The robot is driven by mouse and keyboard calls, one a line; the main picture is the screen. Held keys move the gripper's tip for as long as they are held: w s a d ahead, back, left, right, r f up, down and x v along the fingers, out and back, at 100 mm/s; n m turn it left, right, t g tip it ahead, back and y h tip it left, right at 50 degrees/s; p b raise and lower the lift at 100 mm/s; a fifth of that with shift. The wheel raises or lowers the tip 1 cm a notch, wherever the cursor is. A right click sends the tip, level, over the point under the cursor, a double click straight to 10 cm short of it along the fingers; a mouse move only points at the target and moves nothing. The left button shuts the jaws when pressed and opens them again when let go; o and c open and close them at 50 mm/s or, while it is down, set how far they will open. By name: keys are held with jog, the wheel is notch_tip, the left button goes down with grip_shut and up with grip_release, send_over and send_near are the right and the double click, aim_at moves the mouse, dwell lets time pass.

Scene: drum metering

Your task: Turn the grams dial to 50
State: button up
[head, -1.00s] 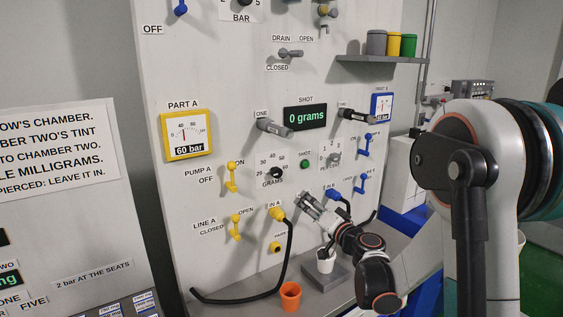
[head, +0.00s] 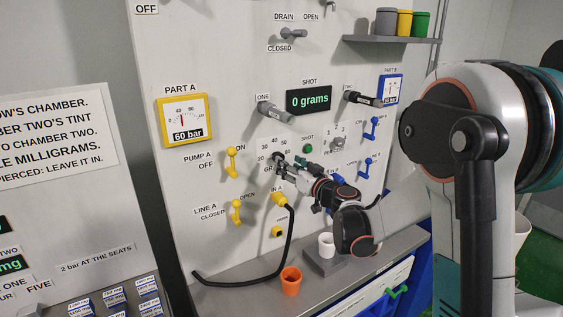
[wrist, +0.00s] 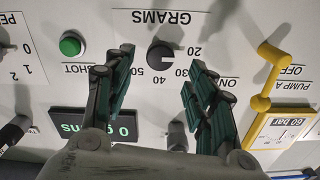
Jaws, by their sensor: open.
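The grams dial (wrist: 160,57) is a dark round knob on the white panel, shown upside down in the wrist view. Its scale shows 20, 30, 40 and 50. I cannot clearly read where its pointer stands. My gripper (wrist: 158,62) is open, with one green-padded finger on each side of the knob and a gap to it on both sides. In the head view my gripper (head: 277,163) is at the dial and hides most of it. The shot display (head: 309,100) reads 0 grams.
The green shot button (wrist: 71,44) is close beside one finger. The yellow pump A lever (wrist: 272,78) is on the other side. The chamber one handle (head: 275,112) sticks out above the dial. A white cup (head: 326,246) and an orange cup (head: 291,281) stand below.

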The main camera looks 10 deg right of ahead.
jog(key=shift+b+x, duration=0.3)
jog(key=shift+x, duration=2.45)
jog(key=shift+c, duration=0.6)
jog(key=c, duration=1)
